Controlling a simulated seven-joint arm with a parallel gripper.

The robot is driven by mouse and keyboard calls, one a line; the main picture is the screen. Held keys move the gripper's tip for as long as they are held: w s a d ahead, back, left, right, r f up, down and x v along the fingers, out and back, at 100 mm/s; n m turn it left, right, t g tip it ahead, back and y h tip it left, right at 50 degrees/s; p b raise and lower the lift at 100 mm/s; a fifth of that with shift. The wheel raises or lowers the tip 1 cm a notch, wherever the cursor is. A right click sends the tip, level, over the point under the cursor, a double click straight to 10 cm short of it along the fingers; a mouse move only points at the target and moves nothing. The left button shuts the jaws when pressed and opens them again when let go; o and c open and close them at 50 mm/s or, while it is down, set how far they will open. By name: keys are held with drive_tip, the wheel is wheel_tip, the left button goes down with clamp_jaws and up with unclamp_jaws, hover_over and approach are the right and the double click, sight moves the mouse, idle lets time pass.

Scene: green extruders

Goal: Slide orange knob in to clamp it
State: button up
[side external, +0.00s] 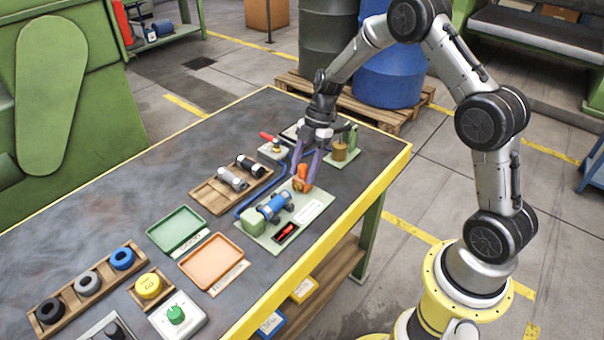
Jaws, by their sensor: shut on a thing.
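The orange knob (301,174) stands on a pale green fixture plate (312,209) near the table's right side. My gripper (304,170) points down over it, and its purple fingers are shut on the knob, one on each side. A blue cylindrical part (273,206) lies on the same plate, to the left of and in front of the knob. A green block (254,221) stands at that part's left end. The fingers hide parts of the knob, and the exact contact between knob and blue part cannot be told.
A red-handled device (272,145) and a brass cylinder on a green stand (340,151) are close behind my gripper. A blue hose runs left of the plate. A wooden tray (212,195) with cylinders, a green tray (177,229) and an orange tray (212,260) lie to the left.

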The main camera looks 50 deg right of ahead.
sight(296, 183)
drive_tip(key=shift+a, duration=1.35)
drive_tip(key=o, duration=0.5)
drive_tip(key=shift+a, duration=0.1)
drive_tip(key=shift+o, duration=0.4)
drive_tip(key=shift+r, duration=0.15)
wheel_tip(296, 183, up, 8)
drive_tip(key=shift+r, duration=0.15)
